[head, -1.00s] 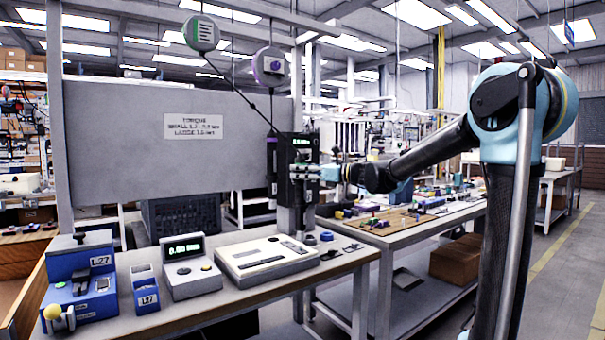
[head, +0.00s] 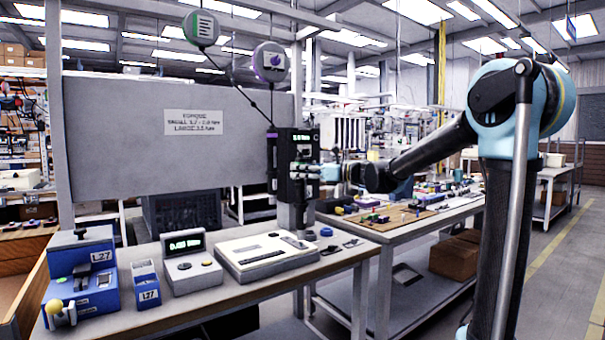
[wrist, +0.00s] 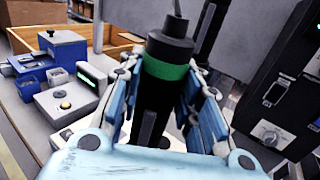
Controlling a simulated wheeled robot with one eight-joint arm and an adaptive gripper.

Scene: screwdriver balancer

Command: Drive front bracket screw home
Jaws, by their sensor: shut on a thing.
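My gripper (head: 303,172) is in front of a black control box at the right end of the bench. In the wrist view my gripper (wrist: 165,92) is shut on the black screwdriver (wrist: 168,48) with a green band. The screwdriver's body lies between the blue-grey fingers, and a cable leaves its top. Its lower end and bit are hidden. The blue fixture (head: 82,272) labelled L27 sits at the bench's left end, apart from my gripper, with a yellow knob (head: 56,308) at its front. It also shows in the wrist view (wrist: 65,48). I cannot make out the bracket screw.
Green (head: 201,28) and purple (head: 271,62) balancer reels hang above the bench. The black control box (wrist: 285,85) is close on the right. A small blue bin (head: 146,284), a grey display unit (head: 190,262) and a flat white device (head: 265,255) stand along the bench.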

